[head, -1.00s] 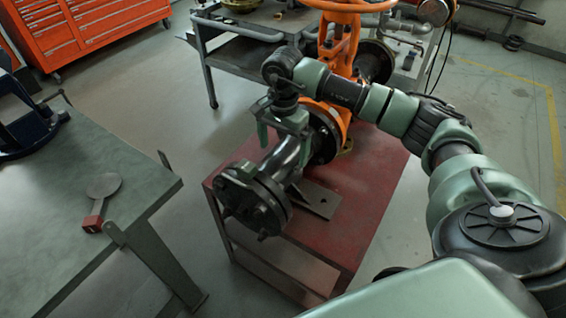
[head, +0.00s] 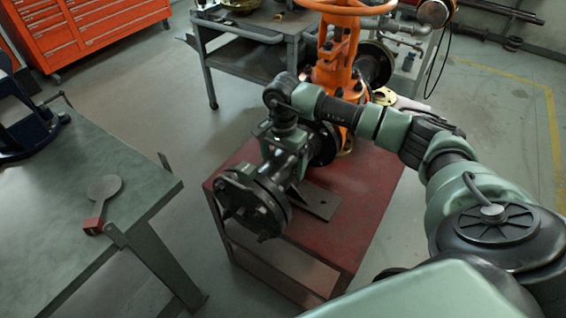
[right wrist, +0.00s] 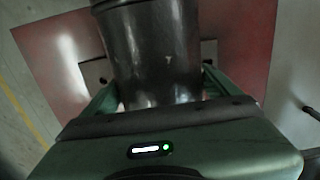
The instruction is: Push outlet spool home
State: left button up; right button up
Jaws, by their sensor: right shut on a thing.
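The outlet spool is a dark metal pipe with a bolted round flange (head: 252,203) at its near end. It lies above the red stand (head: 365,215), pointing from the orange gate valve (head: 338,70) toward the lower left. My right gripper (head: 283,150) comes down over the pipe's middle and is shut on it. In the right wrist view the dark pipe (right wrist: 155,55) passes between the two green fingers (right wrist: 160,95). The joint between spool and valve is partly hidden by my right arm, so I cannot tell whether a gap exists. My left gripper is not in view.
A grey cart (head: 255,35) stands behind the valve. An orange tool cabinet (head: 90,30) is at the upper left. The floor between table and stand is clear.

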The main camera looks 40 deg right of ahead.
jog(key=shift+w+d+b, duration=0.2)
jog(key=shift+d+b, duration=0.3)
jog(key=shift+b, duration=0.1)
jog(key=shift+d+r, duration=0.1)
jog(key=shift+d, duration=0.05)
jog(key=shift+w+d+r, duration=0.1)
jog(key=shift+w+d, duration=0.05)
jog(key=o, duration=1.8)
